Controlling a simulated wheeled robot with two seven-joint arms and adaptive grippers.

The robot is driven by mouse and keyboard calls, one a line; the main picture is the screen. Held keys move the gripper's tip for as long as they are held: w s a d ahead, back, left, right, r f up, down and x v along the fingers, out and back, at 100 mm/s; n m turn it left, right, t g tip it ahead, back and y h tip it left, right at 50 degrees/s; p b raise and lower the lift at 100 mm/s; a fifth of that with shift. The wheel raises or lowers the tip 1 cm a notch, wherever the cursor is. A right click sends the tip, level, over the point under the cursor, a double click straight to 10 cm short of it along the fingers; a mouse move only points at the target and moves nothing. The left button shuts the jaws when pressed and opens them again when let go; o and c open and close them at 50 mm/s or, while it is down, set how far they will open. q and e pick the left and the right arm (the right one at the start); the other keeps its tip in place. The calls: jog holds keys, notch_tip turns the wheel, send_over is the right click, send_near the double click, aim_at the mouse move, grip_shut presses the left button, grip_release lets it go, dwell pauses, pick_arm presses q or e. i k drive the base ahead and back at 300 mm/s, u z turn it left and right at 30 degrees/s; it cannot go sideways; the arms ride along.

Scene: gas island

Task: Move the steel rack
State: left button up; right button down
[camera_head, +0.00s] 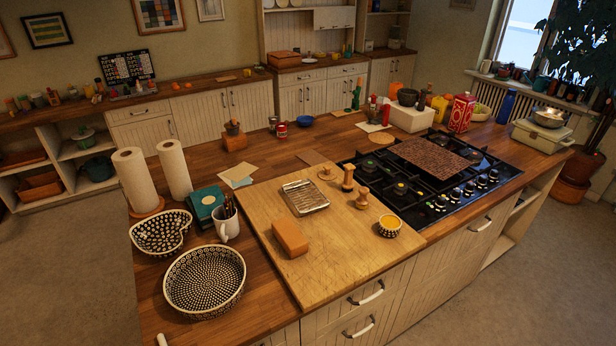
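The steel rack (318,205) looks like a small shiny metal rack or tray with a ridged surface. It lies flat on the large wooden cutting board (330,255), towards the board's back left. An orange-brown block (290,238) lies in front of it on the board. Small wooden pieces (348,178) stand to its right, and a round wooden piece (327,173) lies behind it. Neither of my grippers is in view, and nothing touches the rack from above.
A patterned oval dish (205,282), a heart-shaped bowl (160,233) and a white mug (227,224) stand left of the board. A small patterned bowl (390,226) sits at its right. The black gas hob (430,205) lies further right. The board's front middle is clear.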

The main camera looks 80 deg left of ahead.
aim_at(309, 210)
jog(key=u, duration=0.6)
jog(key=i, duration=2.2)
jog(key=u, duration=3.55)
jog(key=i, duration=0.3)
jog(key=u, duration=0.35)
